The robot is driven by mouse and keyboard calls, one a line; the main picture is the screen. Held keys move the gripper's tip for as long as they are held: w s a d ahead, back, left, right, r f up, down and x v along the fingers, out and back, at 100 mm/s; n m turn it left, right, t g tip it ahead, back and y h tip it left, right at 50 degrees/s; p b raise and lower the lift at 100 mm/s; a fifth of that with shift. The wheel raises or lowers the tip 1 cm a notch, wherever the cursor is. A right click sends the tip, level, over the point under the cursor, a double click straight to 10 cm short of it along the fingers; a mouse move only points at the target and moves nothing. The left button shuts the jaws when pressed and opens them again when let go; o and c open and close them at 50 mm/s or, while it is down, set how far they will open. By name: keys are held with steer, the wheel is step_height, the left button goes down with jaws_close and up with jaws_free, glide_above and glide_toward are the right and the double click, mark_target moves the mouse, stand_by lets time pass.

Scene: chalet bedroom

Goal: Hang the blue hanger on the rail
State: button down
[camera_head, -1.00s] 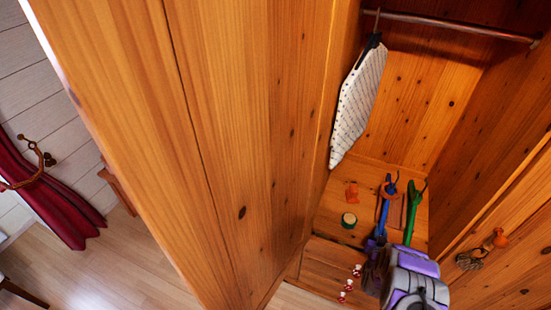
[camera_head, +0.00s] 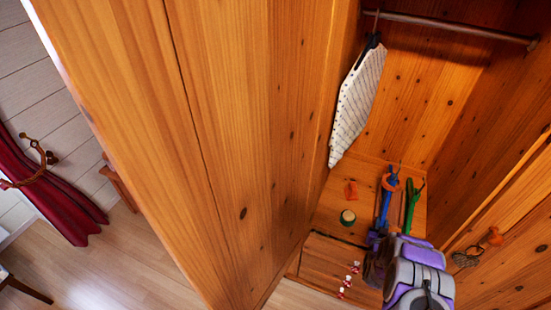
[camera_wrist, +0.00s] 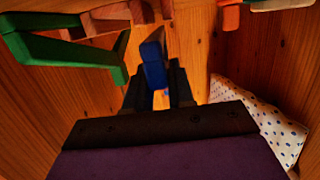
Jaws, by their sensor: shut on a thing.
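The blue hanger (camera_head: 384,206) shows narrowly in the head view, low in the wardrobe above my arm. In the wrist view the blue hanger (camera_wrist: 154,62) sits between the black fingers of my gripper (camera_wrist: 157,80), which is shut on it. The gripper's fingers are mostly hidden behind my arm in the head view. The rail (camera_head: 455,28) is a metal bar across the top of the wardrobe, well above the blue hanger and apart from it. A white dotted garment (camera_head: 356,105) hangs at the rail's left end.
A green hanger (camera_head: 411,206) is close right of the blue one; it also shows in the wrist view (camera_wrist: 70,60). Wardrobe walls and a door (camera_head: 505,260) bound the space. The rail's middle is clear.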

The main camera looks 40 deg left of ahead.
steer(key=f+p+v, duration=0.2)
steer(key=p+v, duration=0.2)
steer(key=v, duration=0.7)
steer(key=shift+s, duration=0.6)
stand_by(0.5)
steer(key=shift+d, duration=0.15)
